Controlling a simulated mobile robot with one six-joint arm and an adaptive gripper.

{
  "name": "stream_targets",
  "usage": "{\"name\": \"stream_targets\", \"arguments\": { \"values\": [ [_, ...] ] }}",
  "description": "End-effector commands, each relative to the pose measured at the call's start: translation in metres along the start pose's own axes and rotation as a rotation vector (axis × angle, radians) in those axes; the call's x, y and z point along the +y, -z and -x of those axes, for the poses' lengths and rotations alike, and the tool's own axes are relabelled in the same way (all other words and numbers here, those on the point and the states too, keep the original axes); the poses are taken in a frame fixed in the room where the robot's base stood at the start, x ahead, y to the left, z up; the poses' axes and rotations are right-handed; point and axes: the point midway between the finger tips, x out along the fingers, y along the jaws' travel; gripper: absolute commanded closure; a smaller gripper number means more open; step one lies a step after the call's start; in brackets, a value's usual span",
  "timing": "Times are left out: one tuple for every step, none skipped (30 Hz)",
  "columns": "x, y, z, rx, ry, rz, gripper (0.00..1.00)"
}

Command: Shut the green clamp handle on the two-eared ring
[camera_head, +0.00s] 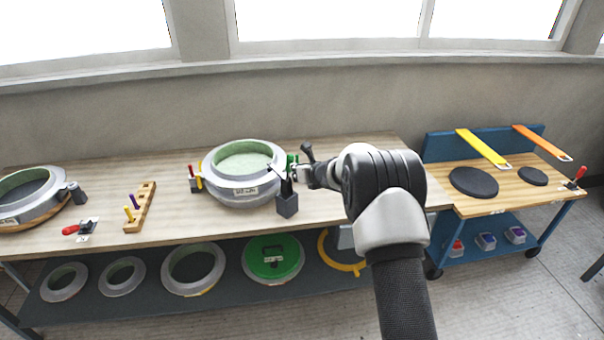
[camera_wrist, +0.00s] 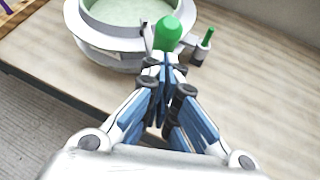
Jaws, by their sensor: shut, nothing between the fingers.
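The two-eared ring (camera_head: 232,192) is a grey mould with a pale green inside on the wooden bench. It also shows in the wrist view (camera_wrist: 115,45). A green clamp handle (camera_wrist: 168,33) with a rounded end stands at its right side, just beyond my fingertips. In the head view the green handle (camera_head: 291,162) is partly hidden by my gripper. A thinner green pin (camera_wrist: 207,38) stands on a grey fitting beside it. My gripper (camera_wrist: 165,62) is shut and empty, close to the handle; I cannot tell whether they touch.
A dark block (camera_head: 287,205) stands in front of the ring's right side. Red and yellow handles (camera_head: 194,178) are at its left ear. Left are a wooden peg rack (camera_head: 140,208), a red-handled clamp (camera_head: 78,230) and another ring (camera_head: 35,212). A blue cart (camera_head: 440,148) stands right.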

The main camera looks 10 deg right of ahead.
Motion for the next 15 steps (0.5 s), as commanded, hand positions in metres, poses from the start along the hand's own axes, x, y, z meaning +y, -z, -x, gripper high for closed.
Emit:
{"name": "stream_targets", "arguments": {
  "values": [
    [0.001,-0.004,0.000,0.001,0.000,0.000,1.00],
    [0.002,-0.005,-0.001,0.001,0.000,-0.001,1.00],
    [0.003,-0.007,-0.003,0.000,0.000,-0.001,1.00],
    [0.004,-0.008,-0.004,0.000,0.000,0.000,1.00],
    [0.004,-0.009,-0.004,0.001,-0.001,0.001,1.00],
    [0.005,-0.010,-0.006,0.001,-0.001,0.000,1.00],
    [0.006,-0.011,-0.006,0.000,-0.001,-0.001,1.00],
    [0.006,-0.013,-0.007,0.000,-0.001,0.000,1.00],
    [0.007,-0.014,-0.008,0.000,-0.002,0.001,1.00],
    [0.007,-0.015,-0.008,0.000,-0.002,0.000,1.00],
    [0.008,-0.016,-0.009,0.000,-0.002,-0.001,1.00],
    [0.008,-0.017,-0.009,0.000,-0.001,-0.001,1.00],
    [0.008,-0.017,-0.009,0.000,-0.001,-0.001,1.00],
    [0.009,-0.018,-0.010,0.000,-0.001,-0.001,1.00],
    [0.009,-0.018,-0.010,-0.001,-0.001,0.000,1.00]
  ]
}}
